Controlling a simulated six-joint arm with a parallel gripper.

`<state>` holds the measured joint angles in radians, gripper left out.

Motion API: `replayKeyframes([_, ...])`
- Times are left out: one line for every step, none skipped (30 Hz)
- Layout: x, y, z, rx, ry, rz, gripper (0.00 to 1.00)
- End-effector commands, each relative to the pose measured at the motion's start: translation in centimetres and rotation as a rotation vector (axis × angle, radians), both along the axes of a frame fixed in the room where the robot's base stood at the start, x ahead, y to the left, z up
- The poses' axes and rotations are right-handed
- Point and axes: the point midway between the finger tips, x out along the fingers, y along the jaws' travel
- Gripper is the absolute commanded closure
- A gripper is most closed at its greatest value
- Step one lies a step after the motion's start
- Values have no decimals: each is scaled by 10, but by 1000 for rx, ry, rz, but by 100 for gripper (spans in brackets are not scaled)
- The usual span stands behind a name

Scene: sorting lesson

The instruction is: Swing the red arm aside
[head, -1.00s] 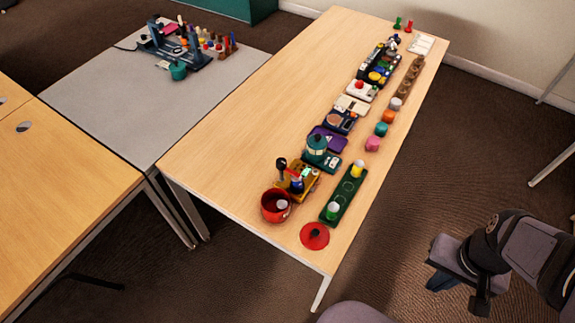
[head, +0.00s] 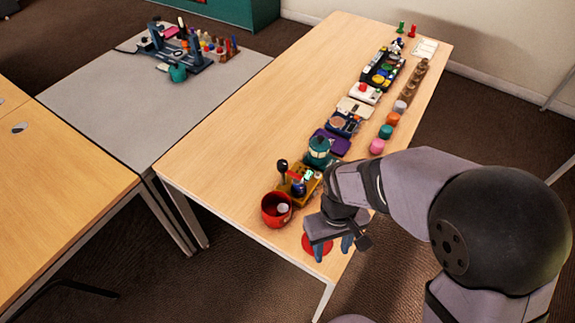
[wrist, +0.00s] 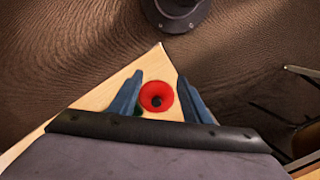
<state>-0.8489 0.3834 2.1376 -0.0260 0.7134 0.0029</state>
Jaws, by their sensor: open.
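A yellow-based device (head: 289,196) with an upright black-knobbed post stands near the front of the long table. A flat red disc (head: 308,243) with a dark knob lies near the table's front corner. My gripper (head: 332,248) is open and points down over this disc. In the wrist view, the red disc (wrist: 157,87) shows between the open fingers of my gripper (wrist: 160,80), with nothing held.
A red pot (head: 268,214) stands left of the yellow device. A teal lantern-like thing (head: 319,148) and several other devices run back along the table (head: 240,120). Pink (head: 377,146) and orange (head: 393,119) pieces lie at the right. The table's left side is clear.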

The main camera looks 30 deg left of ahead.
Motion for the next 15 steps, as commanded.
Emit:
replayKeyframes([7,34,-6,24,-27,51,56])
replayKeyframes([12,52,-6,42,-44,71,56])
replayKeyframes([20,75,-4,68,-69,88,56])
replayKeyframes([27,91,-1,89,-89,94,56])
replayKeyframes([35,106,3,111,-109,96,56])
replayKeyframes([48,123,10,140,-137,91,56])
replayKeyframes([59,135,17,165,-159,81,56])
replayKeyframes([68,146,25,190,-181,73,56])
replayKeyframes([80,161,38,223,-211,62,56])
replayKeyframes([88,172,48,250,-233,55,56])
replayKeyframes([95,181,58,275,-253,45,56])
replayKeyframes([104,191,71,303,-277,35,56])
replayKeyframes([109,198,79,322,-293,26,56])
replayKeyframes([114,203,86,339,-306,15,56])
replayKeyframes([119,210,94,359,-322,0,56])
